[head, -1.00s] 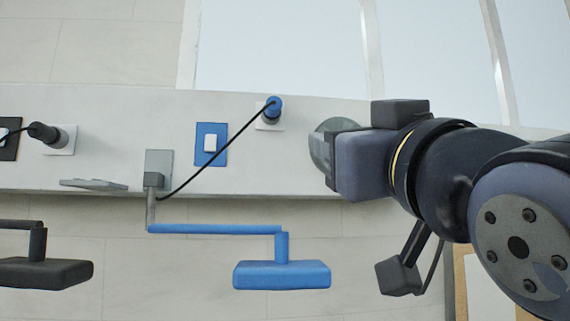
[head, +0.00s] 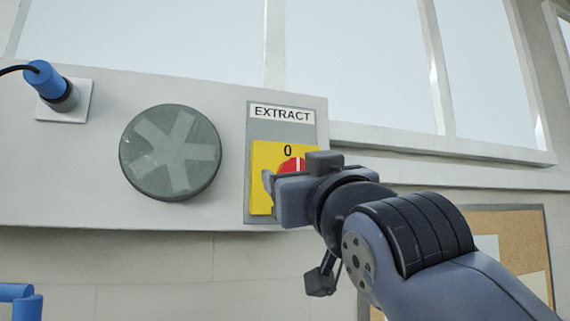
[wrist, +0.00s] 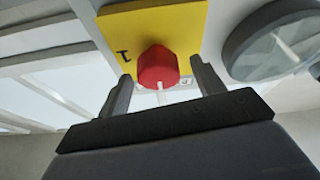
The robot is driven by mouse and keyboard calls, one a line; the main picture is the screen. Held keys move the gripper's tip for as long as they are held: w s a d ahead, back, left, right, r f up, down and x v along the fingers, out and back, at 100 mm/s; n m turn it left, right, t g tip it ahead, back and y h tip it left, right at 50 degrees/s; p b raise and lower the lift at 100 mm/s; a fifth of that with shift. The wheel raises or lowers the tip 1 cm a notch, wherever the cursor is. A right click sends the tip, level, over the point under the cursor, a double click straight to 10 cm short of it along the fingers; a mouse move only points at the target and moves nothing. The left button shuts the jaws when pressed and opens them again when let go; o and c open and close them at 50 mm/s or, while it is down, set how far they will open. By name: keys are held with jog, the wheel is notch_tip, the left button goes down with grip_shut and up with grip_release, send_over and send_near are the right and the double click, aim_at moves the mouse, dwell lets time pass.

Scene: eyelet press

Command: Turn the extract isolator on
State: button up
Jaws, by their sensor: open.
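The extract isolator is a yellow plate (head: 262,165) on a grey panel under an EXTRACT label (head: 282,113). Its red knob (head: 292,165) is partly hidden by my gripper (head: 270,183) in the head view. A 0 is printed above the knob, and the knob's white mark stands upright below that 0. In the wrist view the red knob (wrist: 156,68) shows in front of the yellow plate (wrist: 165,25), with an I printed to its left. My gripper (wrist: 162,88) is open, with one finger on each side of the knob. I cannot tell whether either finger touches it.
A round grey vent (head: 170,152) is on the wall panel left of the isolator. A blue plug in a white socket (head: 62,92) with a black cable is further left. A cork board (head: 515,235) hangs at the lower right. Windows (head: 350,60) are above.

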jog(key=shift+x, duration=0.8)
jog(key=shift+c, duration=0.4)
jog(key=c, duration=0.9)
jog(key=shift+f, duration=0.1)
